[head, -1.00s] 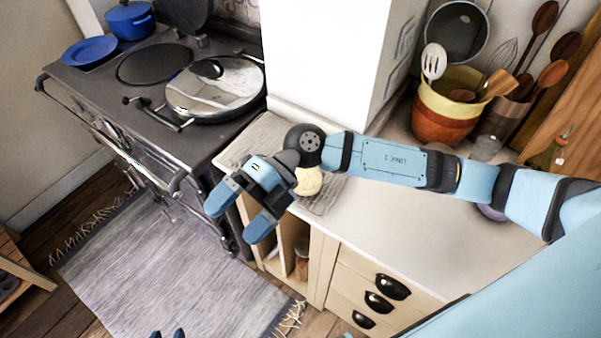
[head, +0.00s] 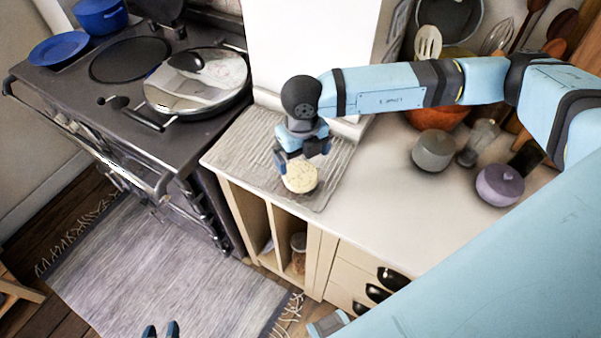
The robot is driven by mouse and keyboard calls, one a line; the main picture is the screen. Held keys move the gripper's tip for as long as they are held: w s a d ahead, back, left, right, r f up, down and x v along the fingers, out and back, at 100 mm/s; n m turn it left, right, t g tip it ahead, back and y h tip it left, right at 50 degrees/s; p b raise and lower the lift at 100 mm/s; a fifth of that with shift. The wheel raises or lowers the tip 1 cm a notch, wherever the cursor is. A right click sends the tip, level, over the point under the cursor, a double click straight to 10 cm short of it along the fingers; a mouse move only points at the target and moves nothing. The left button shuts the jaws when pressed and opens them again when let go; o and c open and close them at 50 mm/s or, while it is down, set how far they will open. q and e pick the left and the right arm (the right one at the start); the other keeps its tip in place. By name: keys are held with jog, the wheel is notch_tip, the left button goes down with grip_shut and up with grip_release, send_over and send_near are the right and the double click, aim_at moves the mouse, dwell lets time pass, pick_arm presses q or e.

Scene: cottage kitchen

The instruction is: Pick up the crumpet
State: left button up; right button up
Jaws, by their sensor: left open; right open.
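The crumpet (head: 300,179) is a round, pale cream disc with a browned edge. It is on the ribbed board (head: 333,183) at the counter's left end. My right gripper (head: 303,161) points down, open, right at the crumpet's far side, with one finger near its left edge and one near its right. I cannot tell whether the fingers touch it. The gripper hides part of the board behind. My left gripper (head: 161,331) shows only as two separated fingertips at the bottom edge, open and empty, far from the crumpet.
The dark stove (head: 70,95) with a shiny round lid (head: 215,80) stands to the left. A grey-green jar (head: 433,152) and a purple jar (head: 499,184) stand on the counter (head: 400,207) to the right. The counter's middle is clear.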

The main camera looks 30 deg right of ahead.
aim_at(302, 175)
jog(key=shift+f, duration=0.6)
jog(key=f, duration=0.1)
jog(key=f+p, duration=0.1)
jog(key=f, duration=0.2)
jog(key=shift+s+a+f, duration=0.15)
jog(key=shift+s+f, duration=0.05)
jog(key=shift+s, duration=0.1)
jog(key=shift+f, duration=0.35)
jog(key=shift+c, duration=0.2)
jog(key=c, duration=0.4)
